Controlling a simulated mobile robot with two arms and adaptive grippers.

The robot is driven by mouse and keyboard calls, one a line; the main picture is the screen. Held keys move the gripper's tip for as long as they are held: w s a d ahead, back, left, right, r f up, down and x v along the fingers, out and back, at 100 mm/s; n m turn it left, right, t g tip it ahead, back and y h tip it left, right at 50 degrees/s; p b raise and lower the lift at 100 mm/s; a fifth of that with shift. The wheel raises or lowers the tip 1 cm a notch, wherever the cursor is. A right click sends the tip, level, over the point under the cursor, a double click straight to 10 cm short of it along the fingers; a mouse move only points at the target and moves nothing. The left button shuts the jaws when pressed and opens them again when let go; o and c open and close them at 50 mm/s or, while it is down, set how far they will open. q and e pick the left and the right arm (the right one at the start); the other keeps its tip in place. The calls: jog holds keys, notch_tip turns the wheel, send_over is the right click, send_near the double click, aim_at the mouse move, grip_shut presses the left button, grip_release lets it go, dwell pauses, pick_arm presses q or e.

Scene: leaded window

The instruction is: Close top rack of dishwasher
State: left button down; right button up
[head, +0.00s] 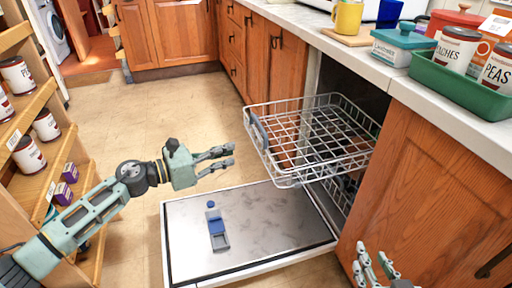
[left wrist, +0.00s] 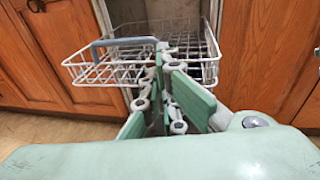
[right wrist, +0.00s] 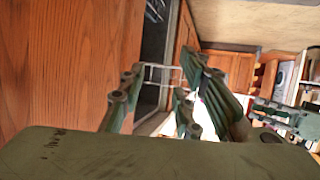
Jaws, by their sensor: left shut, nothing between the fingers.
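The dishwasher's door (head: 255,235) is folded down flat above the floor. The white wire top rack (head: 320,140) is pulled out of the opening under the counter and has a grey handle (head: 258,130) on its front. The rack looks empty. It also shows in the left wrist view (left wrist: 190,70). My left gripper (head: 230,157) is shut and empty, in front of the rack's near front edge and apart from it. My right gripper (head: 372,262) is low beside the wooden cabinet to the right of the dishwasher; it looks open with nothing between its fingers.
A lower rack (head: 333,195) is partly visible beneath the top rack. A shelf with cans (head: 28,155) stands at the left. The counter holds a green tray (head: 460,88) with cans. The floor (head: 170,100) between shelf and dishwasher is clear.

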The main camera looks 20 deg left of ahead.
aim_at(265, 143)
pick_arm(q)
jog(key=x, duration=0.9)
jog(key=shift+r, duration=0.1)
jog(key=shift+w+d, duration=0.3)
pick_arm(e)
jog(key=shift+w+a+r+t, duration=0.2)
jog(key=shift+w+r+t, duration=0.25)
jog(key=shift+r, duration=0.35)
